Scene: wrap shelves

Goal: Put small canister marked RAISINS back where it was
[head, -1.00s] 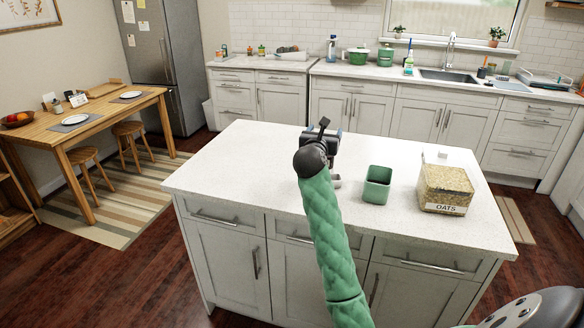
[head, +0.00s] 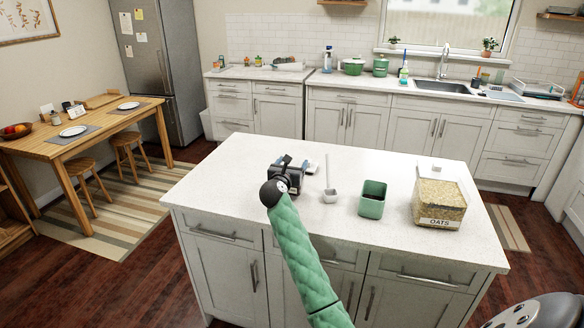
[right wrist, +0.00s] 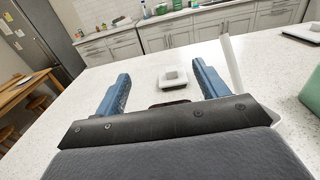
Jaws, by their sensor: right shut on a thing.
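My right gripper (head: 290,166) is low over the left half of the white island top, and its blue fingers (right wrist: 163,88) stand apart in the right wrist view. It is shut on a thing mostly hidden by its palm. Only a dark reddish sliver of a small canister (right wrist: 170,103) shows between the fingers, and I cannot read a RAISINS label. A small white square lid with a grey knob (right wrist: 172,78) shows just beyond the fingers; I cannot tell whether it touches the canister. My left gripper is not in view.
On the island (head: 240,160) a white scoop (head: 330,196), an open green container (head: 372,200) and a clear OATS canister (head: 438,203) stand right of my gripper. Another lid (right wrist: 300,33) lies farther back. The island's left end is clear. A back counter holds a sink (head: 443,87).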

